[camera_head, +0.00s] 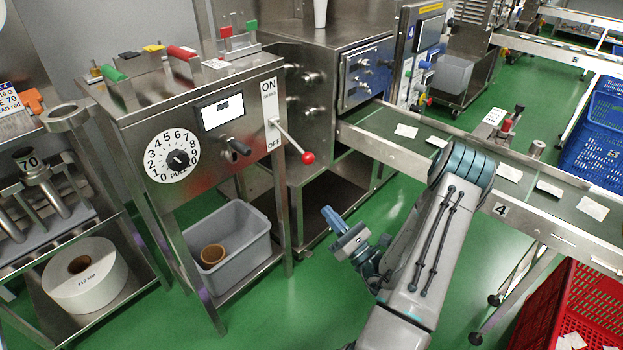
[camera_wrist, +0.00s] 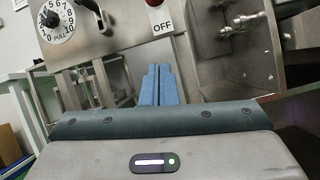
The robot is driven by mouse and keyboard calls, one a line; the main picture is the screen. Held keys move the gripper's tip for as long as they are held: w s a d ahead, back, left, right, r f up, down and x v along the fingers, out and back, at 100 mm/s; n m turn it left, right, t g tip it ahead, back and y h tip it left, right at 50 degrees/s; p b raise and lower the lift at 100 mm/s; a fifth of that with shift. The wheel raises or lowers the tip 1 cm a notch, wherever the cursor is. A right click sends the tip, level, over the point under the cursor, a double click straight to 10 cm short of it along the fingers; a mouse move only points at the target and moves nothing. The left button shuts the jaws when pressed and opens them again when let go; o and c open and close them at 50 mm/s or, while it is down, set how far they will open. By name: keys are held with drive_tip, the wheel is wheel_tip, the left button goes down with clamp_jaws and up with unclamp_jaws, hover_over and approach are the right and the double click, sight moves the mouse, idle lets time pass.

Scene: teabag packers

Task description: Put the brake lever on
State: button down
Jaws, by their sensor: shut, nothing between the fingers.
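The brake lever (camera_head: 291,140) is a thin metal rod with a red ball knob, on the right part of the steel machine's front in the head view. It slants down and to the right from its pivot, between the ON label above and the OFF label below. The red knob (camera_wrist: 155,3) is cut by the top edge of the wrist view, next to the OFF label. My gripper (camera_head: 329,212) is shut and empty, below and slightly right of the knob and apart from it. Its blue fingers (camera_wrist: 158,70) lie together in the wrist view, pointing toward the OFF label.
A numbered dial (camera_head: 171,156), a small screen (camera_head: 221,111) and a black-handled lever (camera_head: 239,146) are on the same panel. A grey bin (camera_head: 236,250) sits below. A conveyor (camera_head: 458,165) with packets runs to the right.

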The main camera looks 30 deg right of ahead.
drive_tip(key=w+a+r+b, duration=0.1)
drive_tip(key=w+r, duration=0.7)
drive_tip(key=shift+a+r+b, duration=0.25)
drive_tip(key=shift+a+b, duration=0.1)
drive_tip(key=shift+b, duration=0.05)
drive_tip(key=shift+s+r, duration=0.1)
idle(0.4)
